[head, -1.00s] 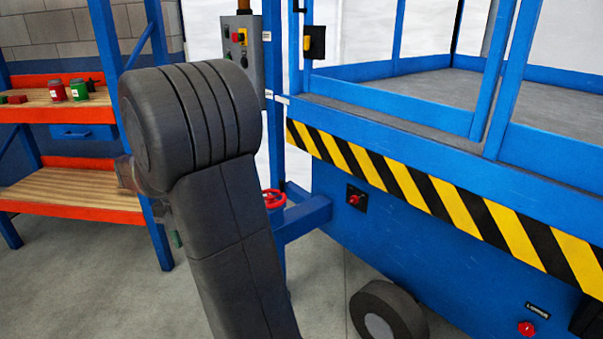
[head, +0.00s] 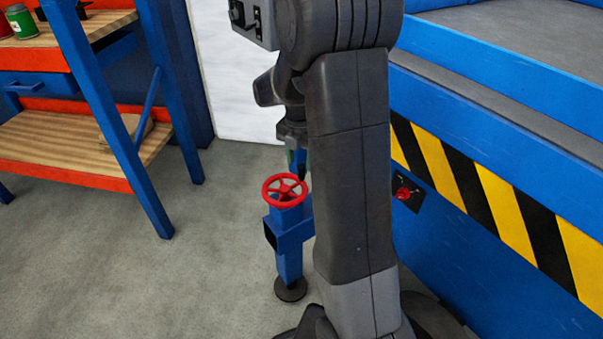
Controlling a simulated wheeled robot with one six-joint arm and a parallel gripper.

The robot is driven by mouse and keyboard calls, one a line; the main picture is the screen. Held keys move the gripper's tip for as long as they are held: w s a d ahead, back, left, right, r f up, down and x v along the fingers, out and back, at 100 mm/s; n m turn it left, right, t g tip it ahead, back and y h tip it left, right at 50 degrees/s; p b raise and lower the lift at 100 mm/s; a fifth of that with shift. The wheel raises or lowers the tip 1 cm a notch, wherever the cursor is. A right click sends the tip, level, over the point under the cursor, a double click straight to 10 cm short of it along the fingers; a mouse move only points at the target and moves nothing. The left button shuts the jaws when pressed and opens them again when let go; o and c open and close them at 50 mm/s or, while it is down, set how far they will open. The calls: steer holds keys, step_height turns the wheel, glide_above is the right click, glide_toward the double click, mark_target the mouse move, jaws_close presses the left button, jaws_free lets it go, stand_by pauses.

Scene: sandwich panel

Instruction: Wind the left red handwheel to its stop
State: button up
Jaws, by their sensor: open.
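One red handwheel (head: 285,190) shows in the head view, lying flat on top of a blue outrigger leg (head: 289,250) that stands on a dark round foot. My gripper (head: 300,172) is just above and behind the right side of the wheel, pointing down. My own arm hides part of it, and I cannot tell from this view whether it touches the rim. It is open, with nothing seen between the fingers.
A blue lift platform with a black-and-yellow striped edge (head: 480,190) fills the right side. A red knob (head: 403,194) sits on its side. An orange and blue shelf rack (head: 60,170) stands at left. The grey floor between rack and leg is clear.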

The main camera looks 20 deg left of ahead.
mark_target(302, 166)
steer(key=f, duration=0.4)
steer(key=shift+w+b, duration=0.4)
steer(key=shift+f, duration=0.3)
jaws_close()
